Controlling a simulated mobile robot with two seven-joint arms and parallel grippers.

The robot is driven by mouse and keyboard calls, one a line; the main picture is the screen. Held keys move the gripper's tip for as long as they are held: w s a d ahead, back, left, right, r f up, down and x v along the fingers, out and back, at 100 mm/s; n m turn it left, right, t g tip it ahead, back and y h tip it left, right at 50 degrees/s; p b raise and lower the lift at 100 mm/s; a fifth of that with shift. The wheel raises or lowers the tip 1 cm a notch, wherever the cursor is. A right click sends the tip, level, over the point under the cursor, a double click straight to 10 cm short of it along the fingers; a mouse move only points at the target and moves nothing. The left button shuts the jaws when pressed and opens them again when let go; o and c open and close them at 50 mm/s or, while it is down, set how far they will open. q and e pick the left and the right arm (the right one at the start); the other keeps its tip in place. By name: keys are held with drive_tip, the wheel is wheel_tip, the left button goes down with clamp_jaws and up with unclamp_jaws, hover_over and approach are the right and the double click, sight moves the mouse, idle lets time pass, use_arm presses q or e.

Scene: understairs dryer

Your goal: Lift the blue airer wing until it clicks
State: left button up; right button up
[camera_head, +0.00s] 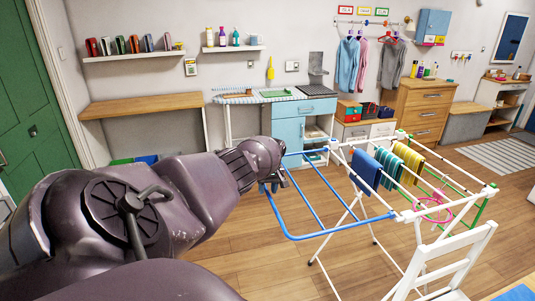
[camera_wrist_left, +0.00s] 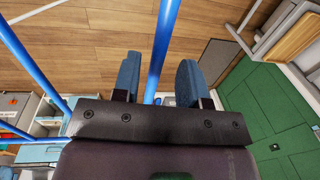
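The blue airer wing (camera_head: 318,234) extends left from the white airer (camera_head: 343,148). It looks roughly level, perhaps a little tilted; I cannot tell whether its joint is locked. My left gripper (camera_head: 272,186) is at the wing's outer left bar, with the wrist partly hiding that bar. In the left wrist view, the open gripper (camera_wrist_left: 158,80) has a blue wing bar (camera_wrist_left: 162,50) running between its two blue-grey fingers. Gaps show on both sides of the bar, so it is not clamped. My right gripper is out of view.
Blue, green and yellow striped towels (camera_head: 366,170) hang on the airer, with a pink ring-shaped item (camera_head: 434,207) near its front. A white chair (camera_head: 445,264) stands in front. A green door (camera_head: 28,110) is at left. Wooden floor is open beneath the wing.

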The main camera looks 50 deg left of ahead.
use_arm(q)
wheel_tip(320, 180, up, 11)
drive_tip(key=w+p, duration=0.1)
drive_tip(key=p, duration=0.2)
drive_tip(key=shift+w+d+f, duration=0.15)
drive_tip(key=shift+d, duration=0.05)
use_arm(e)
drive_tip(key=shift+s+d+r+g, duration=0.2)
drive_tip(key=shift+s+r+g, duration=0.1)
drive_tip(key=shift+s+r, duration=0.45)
